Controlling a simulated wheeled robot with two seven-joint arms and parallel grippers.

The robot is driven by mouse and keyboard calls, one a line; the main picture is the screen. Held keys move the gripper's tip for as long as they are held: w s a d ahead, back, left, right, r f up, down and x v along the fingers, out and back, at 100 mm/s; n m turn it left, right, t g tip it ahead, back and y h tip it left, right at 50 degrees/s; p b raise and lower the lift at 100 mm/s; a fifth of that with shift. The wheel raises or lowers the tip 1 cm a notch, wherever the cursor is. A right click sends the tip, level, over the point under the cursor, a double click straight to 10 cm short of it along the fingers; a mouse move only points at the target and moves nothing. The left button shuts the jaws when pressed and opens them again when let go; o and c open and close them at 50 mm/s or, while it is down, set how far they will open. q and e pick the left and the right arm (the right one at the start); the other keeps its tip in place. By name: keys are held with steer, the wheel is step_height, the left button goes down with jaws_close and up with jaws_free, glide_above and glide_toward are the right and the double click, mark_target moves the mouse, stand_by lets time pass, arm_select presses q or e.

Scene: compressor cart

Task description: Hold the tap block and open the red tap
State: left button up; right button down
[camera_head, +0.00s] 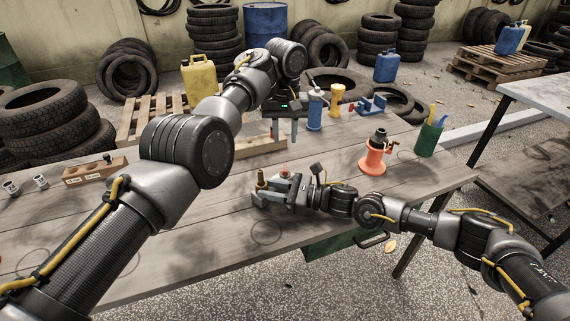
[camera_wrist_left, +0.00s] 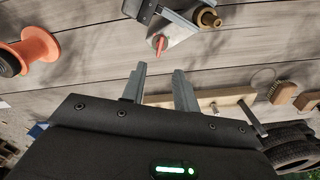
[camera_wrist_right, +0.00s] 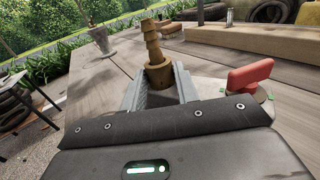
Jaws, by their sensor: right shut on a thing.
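The tap block is a light metal piece on the table with a brass barbed fitting (camera_head: 261,180) and a red tap (camera_head: 284,170). My right gripper (camera_head: 268,192) is shut on the tap block at the brass fitting. In the right wrist view the fitting (camera_wrist_right: 157,60) stands upright between the fingers, and the red handle (camera_wrist_right: 250,75) is to the right. My left gripper (camera_head: 285,131) is open and empty, above the table behind the block. In the left wrist view its fingers (camera_wrist_left: 159,78) point toward the red tap (camera_wrist_left: 160,42), with a gap between.
An orange spool (camera_head: 374,157) and a green cup (camera_head: 428,139) stand at the right of the table. A blue bottle (camera_head: 315,110), a yellow container (camera_head: 336,98) and a blue stand (camera_head: 372,104) are at the back. The front middle is clear.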

mark_target(285, 166)
arm_select(q)
step_height(285, 166, down, 11)
steer(key=shift+r, duration=0.2)
steer(key=shift+c, duration=0.3)
jaws_close()
